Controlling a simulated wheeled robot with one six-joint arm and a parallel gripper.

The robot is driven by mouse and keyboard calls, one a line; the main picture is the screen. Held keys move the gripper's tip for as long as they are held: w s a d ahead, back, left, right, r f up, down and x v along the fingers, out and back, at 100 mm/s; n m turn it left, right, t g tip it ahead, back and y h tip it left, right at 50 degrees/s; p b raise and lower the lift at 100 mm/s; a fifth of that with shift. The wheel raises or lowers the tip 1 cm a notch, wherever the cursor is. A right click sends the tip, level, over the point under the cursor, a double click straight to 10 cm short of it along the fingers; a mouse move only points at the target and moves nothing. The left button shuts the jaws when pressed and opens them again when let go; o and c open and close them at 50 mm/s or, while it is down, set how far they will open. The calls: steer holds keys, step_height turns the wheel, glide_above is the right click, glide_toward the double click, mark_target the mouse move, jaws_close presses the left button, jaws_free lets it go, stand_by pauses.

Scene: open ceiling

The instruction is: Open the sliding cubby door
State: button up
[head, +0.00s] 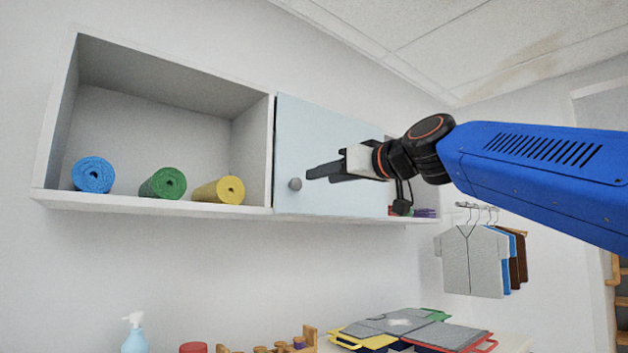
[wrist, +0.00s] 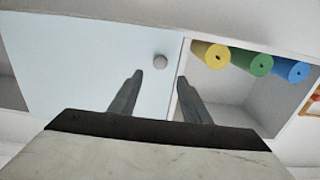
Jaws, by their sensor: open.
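The sliding cubby door (head: 335,135) is a pale blue panel over the middle of a white wall cubby. A small round grey knob (head: 295,184) sits low near its left edge. The wrist view shows the door (wrist: 95,75) and the knob (wrist: 160,61) too. My gripper (head: 308,174) is in front of the door, just right of the knob in the head view. In the wrist view my gripper (wrist: 158,75) has its two dark fingers apart, with the knob between and beyond their tips. The fingers appear not to touch the knob.
The left compartment (head: 150,120) is open and holds blue (head: 93,174), green (head: 163,183) and yellow (head: 218,190) rolled mats. Below are a soap bottle (head: 134,333) and folded items (head: 410,328). Clothes (head: 475,260) hang at the right. Free wall lies under the cubby.

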steer(key=v, duration=0.8)
stand_by(0.4)
steer(key=s+d+f+m+g+h, duration=0.1)
steer(key=d+f+h, duration=0.1)
steer(key=f, duration=0.7)
steer(key=s+d+f+m+g+h, duration=0.1)
steer(key=f, duration=0.8)
steer(key=s+d+f+m+g+h, duration=0.1)
steer(key=s+d+f, duration=0.3)
steer(key=f, duration=1.1)
steer(key=s+d+f+m+g+h, duration=0.2)
steer(key=s+d+f+g+h, duration=0.2)
steer(key=s+f, duration=0.5)
steer(key=s+d+f+m+g+h, duration=0.2)
steer(key=s+d+f, duration=0.4)
steer(key=f, duration=1.6)
steer(key=shift+s+g+h, duration=0.3)
steer(key=shift+s+g, duration=0.1)
steer(key=shift+s, duration=0.25)
